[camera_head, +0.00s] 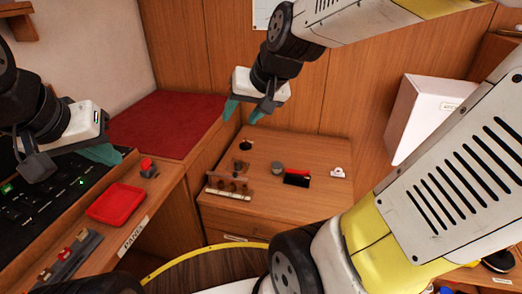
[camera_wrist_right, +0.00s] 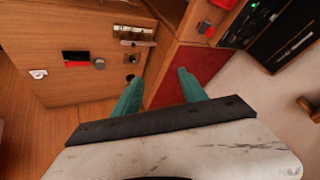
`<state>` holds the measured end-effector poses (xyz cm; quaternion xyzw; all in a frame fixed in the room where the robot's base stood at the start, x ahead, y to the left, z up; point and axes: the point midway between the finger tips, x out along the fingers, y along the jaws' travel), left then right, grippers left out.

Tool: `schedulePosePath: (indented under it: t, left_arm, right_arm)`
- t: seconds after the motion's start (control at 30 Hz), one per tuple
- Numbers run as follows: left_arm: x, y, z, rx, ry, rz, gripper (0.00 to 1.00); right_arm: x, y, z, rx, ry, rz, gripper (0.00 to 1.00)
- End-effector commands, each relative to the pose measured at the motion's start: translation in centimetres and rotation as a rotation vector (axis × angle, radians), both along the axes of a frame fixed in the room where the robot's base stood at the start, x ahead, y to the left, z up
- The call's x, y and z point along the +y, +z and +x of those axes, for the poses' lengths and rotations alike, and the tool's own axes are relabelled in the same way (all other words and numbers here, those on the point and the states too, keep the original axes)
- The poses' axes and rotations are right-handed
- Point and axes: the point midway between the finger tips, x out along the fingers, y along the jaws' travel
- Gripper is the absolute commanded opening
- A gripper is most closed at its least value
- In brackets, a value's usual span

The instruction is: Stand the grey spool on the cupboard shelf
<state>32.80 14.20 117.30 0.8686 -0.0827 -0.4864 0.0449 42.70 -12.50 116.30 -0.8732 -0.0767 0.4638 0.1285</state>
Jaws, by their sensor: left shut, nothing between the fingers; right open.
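A small grey round piece (camera_head: 278,168), which looks like the grey spool, stands on the wooden cabinet top (camera_head: 315,155) in the middle. It also shows in the right wrist view (camera_wrist_right: 100,63). My right gripper (camera_head: 243,112) is open and empty, above and to the left of it, near the red cushion's edge; its teal fingers (camera_wrist_right: 158,90) are apart in the wrist view. My left gripper (camera_head: 100,154) is shut and empty over the dark console at the left. I cannot tell which surface is the cupboard shelf; a white open-looking box (camera_head: 408,110) stands at the right.
A red tray (camera_head: 115,205) and red button (camera_head: 147,165) sit at the left. My forearm covers the right side.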

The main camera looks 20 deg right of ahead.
Motion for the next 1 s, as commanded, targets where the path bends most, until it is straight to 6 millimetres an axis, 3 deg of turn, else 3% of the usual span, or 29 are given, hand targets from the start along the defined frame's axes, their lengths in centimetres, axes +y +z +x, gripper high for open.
schedulePosePath:
  t: [0.03, 0.2, 0.37, 0.5, 0.73, 0.9, 1.0]
  left_arm:
    - [0.0, 0.0, 0.0, 0.000, 0.000, 0.000, 0.00]
    - [0.0, 0.0, 0.0, 0.000, 0.000, 0.000, 0.00]
    - [0.0, 0.0, 0.0, 0.000, 0.000, 0.000, 0.00]
    - [0.0, 0.0, 0.0, 0.000, 0.000, 0.000, 0.00]
    - [0.0, 0.0, 0.0, 0.000, 0.000, 0.000, 0.00]
    - [0.0, 0.0, 0.0, 0.000, 0.000, 0.000, 0.00]
    - [0.0, 0.0, 0.0, 0.000, 0.000, 0.000, 0.00]
  right_arm:
    - [0.2, -1.2, 2.6, 0.008, -0.032, 0.025, 0.50]
    - [-0.1, -4.9, 10.4, -0.012, -0.168, 0.081, 0.50]
    - [-1.6, -10.4, 16.8, -0.032, -0.315, 0.082, 0.50]
    - [-3.8, -16.3, 20.9, -0.054, -0.447, 0.040, 0.50]
    - [-8.6, -27.0, 24.5, -0.112, -0.641, -0.110, 0.50]
    - [-12.5, -34.0, 24.5, -0.173, -0.743, -0.264, 0.50]
    - [-14.2, -36.8, 24.0, -0.208, -0.776, -0.342, 0.50]
